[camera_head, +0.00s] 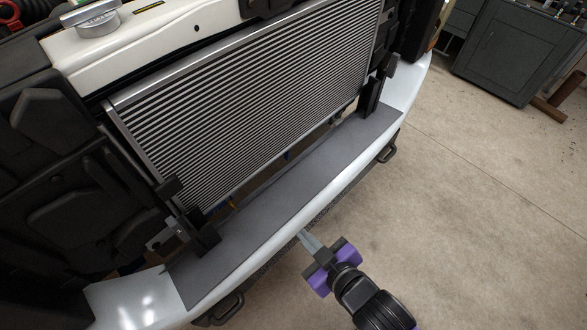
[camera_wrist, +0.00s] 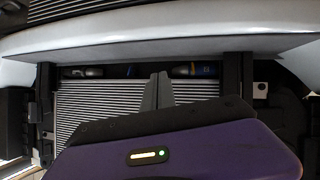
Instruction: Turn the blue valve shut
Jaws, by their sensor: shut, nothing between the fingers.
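I cannot clearly make out the blue valve. In the head view a small dark blue part (camera_head: 287,156) shows low in the gap under the radiator (camera_head: 245,95). In the wrist view a blue part with a yellow mark (camera_wrist: 203,70) sits in the dark gap, right of my fingertips. Another pale and bluish part (camera_wrist: 84,72) sits left of them. I cannot tell which is the valve. My gripper (camera_head: 304,236) is shut and empty, outside the white bumper's front edge. Its closed fingers also show in the wrist view (camera_wrist: 159,76).
The white bumper (camera_head: 258,250) with a grey top panel (camera_head: 290,195) lies between my gripper and the radiator. Black brackets (camera_head: 200,230) stand at the radiator's lower corners. Dark tow hooks (camera_head: 225,308) stick out below the bumper.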

